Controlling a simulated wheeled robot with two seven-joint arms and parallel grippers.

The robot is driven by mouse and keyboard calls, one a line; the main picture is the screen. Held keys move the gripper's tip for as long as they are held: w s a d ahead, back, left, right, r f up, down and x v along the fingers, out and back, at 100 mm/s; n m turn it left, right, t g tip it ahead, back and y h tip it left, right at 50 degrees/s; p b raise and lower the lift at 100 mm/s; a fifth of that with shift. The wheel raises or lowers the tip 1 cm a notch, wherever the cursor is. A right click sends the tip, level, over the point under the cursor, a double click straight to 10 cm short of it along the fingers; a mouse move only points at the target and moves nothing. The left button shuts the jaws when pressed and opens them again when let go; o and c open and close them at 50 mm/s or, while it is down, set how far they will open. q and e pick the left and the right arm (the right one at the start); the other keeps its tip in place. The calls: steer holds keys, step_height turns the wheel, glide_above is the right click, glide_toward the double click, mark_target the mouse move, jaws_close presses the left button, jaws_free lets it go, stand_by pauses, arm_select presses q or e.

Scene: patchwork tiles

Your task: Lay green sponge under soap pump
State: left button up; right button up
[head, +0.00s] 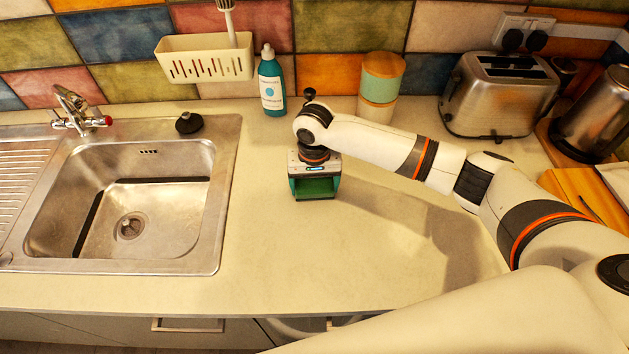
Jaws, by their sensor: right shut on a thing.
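The green sponge (315,188) is between the fingers of my right gripper (314,190), which points down over the counter right of the sink. The gripper is shut on it. The sponge is at or just above the counter; I cannot tell if it touches. A teal bottle (271,85) with a white label and pale top stands upright against the tiled wall, behind and left of the gripper. It looks like the soap pump, though its top is small. The sponge is apart from the bottle, nearer the front. My left gripper is not in view.
A steel sink (229,190) lies left, with a small black object (189,123) on its back rim. A white rack (205,66) hangs above. A lidded canister (379,90), toaster (499,95) and kettle (596,112) stand right. The counter's front middle (300,260) is clear.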

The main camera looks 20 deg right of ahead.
mark_target(314, 183)
steer(key=o, duration=0.8)
step_height(314, 183, up, 12)
steer(key=b, duration=0.1)
